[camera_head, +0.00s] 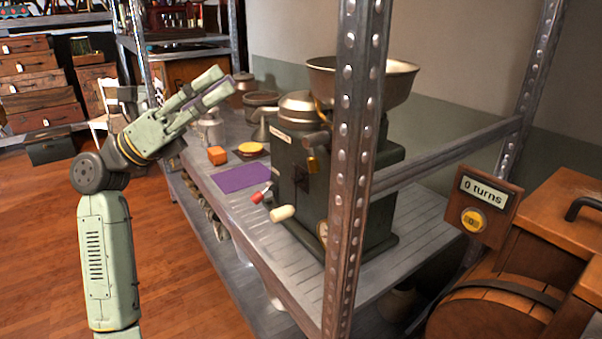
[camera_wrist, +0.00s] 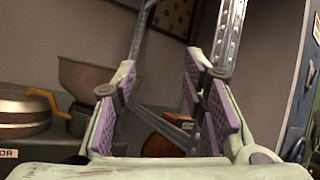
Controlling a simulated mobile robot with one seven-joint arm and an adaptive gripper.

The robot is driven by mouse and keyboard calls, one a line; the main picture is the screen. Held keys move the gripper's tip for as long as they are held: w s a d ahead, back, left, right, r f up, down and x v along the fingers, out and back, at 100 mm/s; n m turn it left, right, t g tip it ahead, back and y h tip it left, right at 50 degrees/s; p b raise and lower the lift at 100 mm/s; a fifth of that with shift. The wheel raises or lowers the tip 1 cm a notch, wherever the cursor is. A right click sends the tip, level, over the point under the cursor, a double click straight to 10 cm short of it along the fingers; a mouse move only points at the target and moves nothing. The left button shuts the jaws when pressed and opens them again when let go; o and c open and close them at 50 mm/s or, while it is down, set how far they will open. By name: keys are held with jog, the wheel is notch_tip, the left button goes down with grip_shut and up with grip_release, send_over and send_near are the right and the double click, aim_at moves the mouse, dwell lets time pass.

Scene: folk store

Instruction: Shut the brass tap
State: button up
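A dark green machine (camera_head: 290,180) stands on the metal shelf, with a silver lid and a wide metal bowl (camera_head: 398,74) on top. A yellow lever (camera_head: 322,110) shows below the bowl, partly behind the shelf post; a yellow lever also shows in the wrist view (camera_wrist: 45,98), beside the lid (camera_wrist: 20,110). A small brass piece (camera_head: 313,162) sits on the machine's upper front. I cannot tell which is the brass tap, nor its setting. My gripper (camera_head: 218,86) is raised left of the machine, apart from it. In the wrist view its purple-padded fingers (camera_wrist: 160,75) are apart and empty.
The perforated shelf post (camera_head: 350,170) stands before the machine. A cream handle (camera_head: 283,213) and red knob (camera_head: 260,195) stick out in front. An orange block (camera_head: 217,155) and purple mat (camera_head: 243,178) lie left. A sign (camera_head: 484,190) reads "0 turns". Floor is clear at left.

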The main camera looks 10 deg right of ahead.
jog(key=w+d+f+y, duration=0.3)
jog(key=w+d+f, duration=0.1)
jog(key=f, duration=0.2)
jog(key=g+y, duration=0.2)
jog(key=y, duration=0.1)
send_near(313, 160)
jog(key=d, duration=0.3)
jog(key=d+p, duration=0.1)
jog(key=d, duration=0.3)
jog(key=d+p, duration=0.1)
jog(key=d, duration=0.2)
jog(key=shift+d+f, duration=0.15)
jog(key=shift+f, duration=0.15)
jog(key=shift+c, duration=0.4)
grip_shut()
